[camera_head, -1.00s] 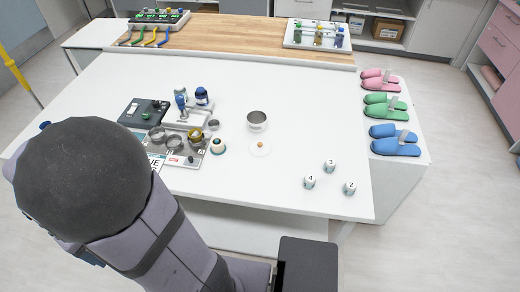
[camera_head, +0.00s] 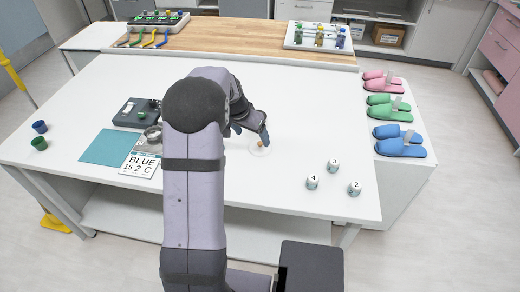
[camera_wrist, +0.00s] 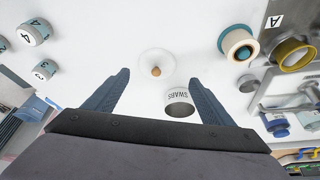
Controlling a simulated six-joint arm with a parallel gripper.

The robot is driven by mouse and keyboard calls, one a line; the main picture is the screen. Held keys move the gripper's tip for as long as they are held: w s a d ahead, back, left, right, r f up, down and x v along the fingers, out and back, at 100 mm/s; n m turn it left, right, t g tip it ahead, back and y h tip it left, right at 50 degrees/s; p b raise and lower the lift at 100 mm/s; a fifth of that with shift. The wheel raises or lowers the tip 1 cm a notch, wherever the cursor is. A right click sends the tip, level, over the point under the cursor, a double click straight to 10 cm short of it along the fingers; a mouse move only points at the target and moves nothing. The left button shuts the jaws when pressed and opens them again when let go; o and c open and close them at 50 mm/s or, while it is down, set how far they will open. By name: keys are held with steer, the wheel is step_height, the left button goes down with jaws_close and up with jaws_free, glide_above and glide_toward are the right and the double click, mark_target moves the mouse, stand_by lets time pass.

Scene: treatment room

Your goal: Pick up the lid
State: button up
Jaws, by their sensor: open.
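The lid (camera_head: 256,152) is a pale round disc with a small orange-brown knob, lying on the white table. It also shows in the wrist view (camera_wrist: 145,61), ahead of and between the fingers. My gripper (camera_head: 248,135) is open and empty above the table, with one fingertip close by the lid in the head view. Both fingers of my gripper (camera_wrist: 159,77) show in the wrist view, wide apart. A metal canister (camera_wrist: 180,108) marked SWABS stands between the fingers, nearer the palm than the lid. My arm hides the canister in the head view.
Numbered jars (camera_head: 313,182) stand right of the lid. Slippers (camera_head: 399,141) line the right edge. The table's right middle is clear.

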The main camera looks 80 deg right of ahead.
mark_target(259, 144)
steer(key=shift+s+d+p+x, duration=0.15)
steer(key=shift+p+x, duration=0.4)
steer(key=shift+x, duration=0.75)
steer(key=shift+s+d+p+x, duration=0.15)
steer(key=shift+p+x, duration=0.35)
steer(key=shift+x, duration=0.75)
steer(key=shift+s+p+x, duration=0.15)
steer(key=shift+p+x, duration=0.4)
steer(key=shift+x, duration=0.75)
steer(key=shift+r, duration=0.2)
steer(key=shift+c, duration=0.4)
